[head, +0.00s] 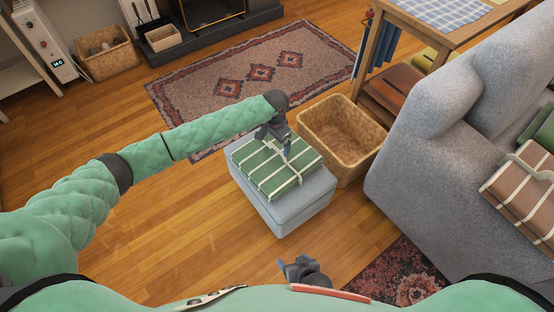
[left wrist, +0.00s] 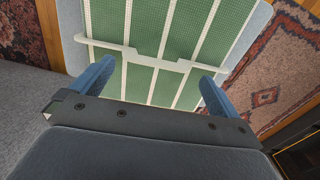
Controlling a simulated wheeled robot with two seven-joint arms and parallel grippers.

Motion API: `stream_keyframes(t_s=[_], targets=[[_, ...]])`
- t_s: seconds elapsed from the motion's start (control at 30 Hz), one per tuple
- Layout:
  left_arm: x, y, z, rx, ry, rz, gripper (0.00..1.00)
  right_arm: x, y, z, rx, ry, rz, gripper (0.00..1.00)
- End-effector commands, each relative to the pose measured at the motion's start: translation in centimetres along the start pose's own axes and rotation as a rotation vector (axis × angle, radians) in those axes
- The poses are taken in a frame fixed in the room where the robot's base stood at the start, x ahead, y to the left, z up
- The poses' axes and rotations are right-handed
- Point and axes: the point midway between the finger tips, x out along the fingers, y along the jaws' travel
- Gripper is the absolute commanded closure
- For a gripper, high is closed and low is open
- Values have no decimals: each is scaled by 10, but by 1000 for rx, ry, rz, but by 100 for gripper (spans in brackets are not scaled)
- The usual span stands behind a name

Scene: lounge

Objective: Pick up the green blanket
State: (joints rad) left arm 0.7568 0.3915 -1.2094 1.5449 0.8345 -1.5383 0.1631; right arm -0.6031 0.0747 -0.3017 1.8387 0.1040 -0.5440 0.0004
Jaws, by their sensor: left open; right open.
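The green blanket (head: 278,166) is folded flat with white stripes and lies on a grey ottoman (head: 290,217). A pale strap with a raised middle part crosses it in the left wrist view (left wrist: 150,57). My left gripper (head: 286,152) is over the blanket's far part, open, with nothing held. In the left wrist view its blue fingers (left wrist: 160,85) are spread on either side of the strap's middle; I cannot tell whether they touch the blanket. My right gripper (head: 288,267) is open and empty near the bottom, apart from the blanket.
An empty wicker basket (head: 343,136) stands right of the ottoman. A grey sofa (head: 440,165) on the right carries a brown striped blanket (head: 520,195). A wooden table (head: 425,30) stands behind. A patterned rug (head: 240,80) lies beyond; the floor at left is clear.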

Motion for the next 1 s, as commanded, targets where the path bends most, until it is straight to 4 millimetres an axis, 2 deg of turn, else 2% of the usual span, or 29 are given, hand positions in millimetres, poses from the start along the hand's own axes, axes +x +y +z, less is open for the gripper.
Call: stream_keyframes(t_s=[0.27, 0.6, 0.83, 0.87, 1.0], targets=[[21, 1, -2, 0, 0, 0, 0, 2, 1, 2, 0, 0, 0, 26], [62, 2, -6, 1, 1, 0, 0, 6, 2, 5, 1, 0, 0, 26], [64, 2, -6, 1, 2, 0, 0, 6, 1, 5, 1, 0, 0, 26], [64, 2, -6, 1, 2, 0, 4, 6, 1, 5, 1, 0, 0, 26], [64, 2, -6, 1, 2, 0, 31, 6, 1, 6, 1, 0, 0, 26]])
